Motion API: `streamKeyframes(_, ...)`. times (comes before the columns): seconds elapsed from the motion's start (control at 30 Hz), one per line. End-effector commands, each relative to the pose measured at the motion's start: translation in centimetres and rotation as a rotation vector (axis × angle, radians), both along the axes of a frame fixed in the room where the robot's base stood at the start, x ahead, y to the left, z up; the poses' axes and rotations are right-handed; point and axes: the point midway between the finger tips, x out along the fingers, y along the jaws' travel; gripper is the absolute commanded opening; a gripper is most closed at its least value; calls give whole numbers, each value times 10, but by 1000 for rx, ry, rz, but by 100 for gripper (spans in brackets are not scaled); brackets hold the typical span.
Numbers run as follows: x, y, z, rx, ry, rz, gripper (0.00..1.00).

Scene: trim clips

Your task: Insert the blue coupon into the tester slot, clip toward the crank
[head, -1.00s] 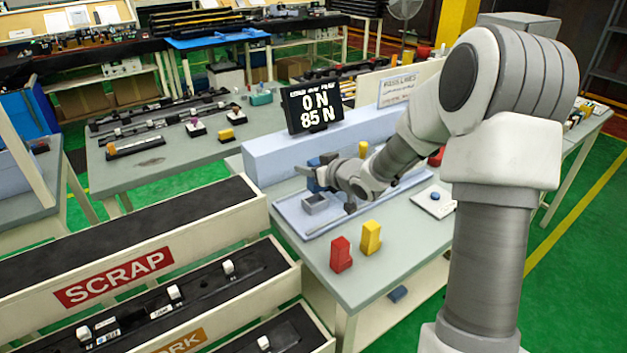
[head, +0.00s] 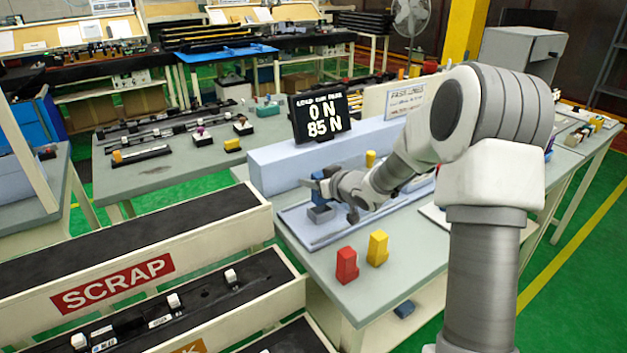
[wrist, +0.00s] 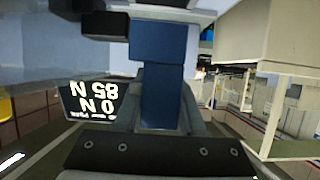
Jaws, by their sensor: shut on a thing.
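The blue coupon (head: 323,198) is held upright in my gripper (head: 325,186) at the tester. My gripper is shut on it. In the wrist view the coupon (wrist: 161,95) fills the space between the fingers, with a dark block (wrist: 105,25) at its upper left; I cannot tell whether that is the clip. The grey slot block (head: 320,215) of the tester is directly below the coupon in the head view. The coupon's lower end meets or overlaps the block; I cannot tell how deep it is. The crank is not clearly visible.
A display (head: 320,117) behind the tester reads 0 N and 85 N. A red block (head: 346,265) and a yellow block (head: 377,248) stand on the table in front. The scrap bin (head: 120,285) is at the left. A pale blue ledge (head: 275,170) runs behind the tester.

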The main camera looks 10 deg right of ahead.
Motion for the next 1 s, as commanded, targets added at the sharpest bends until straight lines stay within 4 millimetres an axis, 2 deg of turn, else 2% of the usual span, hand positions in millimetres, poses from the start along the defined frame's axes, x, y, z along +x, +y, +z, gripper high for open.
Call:
streamKeyframes(0.03, 0, 0, -6, 0, 0, 0, 0)
streamKeyframes(0.6, 0, 0, -40, 2, 1, -1, 0)
streamKeyframes(1.0, 0, 0, -48, 0, -1, 0, 0)
